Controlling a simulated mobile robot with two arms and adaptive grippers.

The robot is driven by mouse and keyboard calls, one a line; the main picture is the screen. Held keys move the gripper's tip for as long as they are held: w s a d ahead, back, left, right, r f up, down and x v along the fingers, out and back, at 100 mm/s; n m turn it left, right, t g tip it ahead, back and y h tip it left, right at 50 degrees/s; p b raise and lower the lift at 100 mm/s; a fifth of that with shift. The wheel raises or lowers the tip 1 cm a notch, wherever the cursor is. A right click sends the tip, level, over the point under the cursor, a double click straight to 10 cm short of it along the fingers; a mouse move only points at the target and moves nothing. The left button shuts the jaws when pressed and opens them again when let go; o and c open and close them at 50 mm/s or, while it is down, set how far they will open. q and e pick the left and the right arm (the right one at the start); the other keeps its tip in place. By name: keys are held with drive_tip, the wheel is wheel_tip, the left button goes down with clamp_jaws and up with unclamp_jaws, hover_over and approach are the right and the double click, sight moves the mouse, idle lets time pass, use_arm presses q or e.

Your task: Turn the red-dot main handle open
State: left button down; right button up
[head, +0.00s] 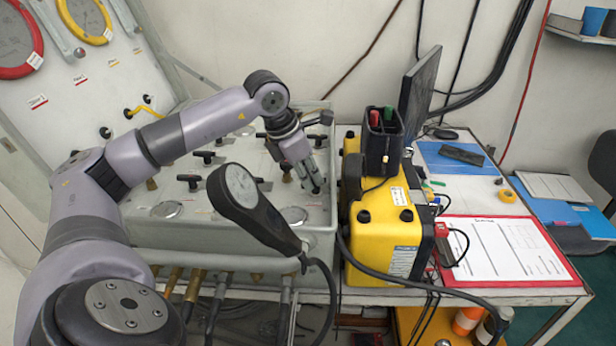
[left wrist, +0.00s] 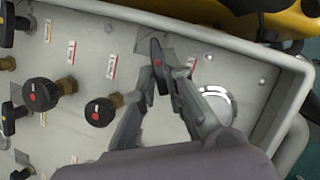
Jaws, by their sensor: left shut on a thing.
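The red-dot main handle (left wrist: 158,66) is a black lever on the light grey air panel (left wrist: 225,150), seen in the left wrist view. It lies lengthwise between the fingertips of my left gripper (left wrist: 163,82), which is shut on it. In the head view my left gripper (head: 316,188) reaches down to the right part of the panel box (head: 318,236). The handle cannot be made out there behind the fingers. My right gripper is in neither view.
Two round black knobs with red dots (left wrist: 100,111) stand beside the handle in the left wrist view. In the head view a dark round-headed device (head: 240,187) rises in front of the panel. A yellow case (head: 378,250) stands close on the right.

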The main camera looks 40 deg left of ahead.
use_arm(q)
drive_tip(key=n+y, duration=0.1)
drive_tip(key=n, duration=0.2)
drive_tip(key=d+n+y, duration=0.1)
drive_tip(key=n, duration=0.2)
drive_tip(key=shift+d+r+y, duration=0.1)
drive_tip(key=shift+y, duration=0.2)
drive_tip(key=n, duration=0.2)
drive_tip(key=n+y, duration=0.1)
drive_tip(key=n, duration=0.1)
drive_tip(key=n+g, duration=0.1)
drive_tip(key=shift+w+d+n+y, duration=0.25)
drive_tip(key=shift+d+n+y, duration=0.05)
drive_tip(key=shift+n+y, duration=0.1)
drive_tip(key=c, duration=1.7)
unclamp_jaws()
drive_tip(key=shift+o, duration=0.2)
drive_tip(key=v, duration=1.2)
drive_tip(key=shift+w, duration=0.1)
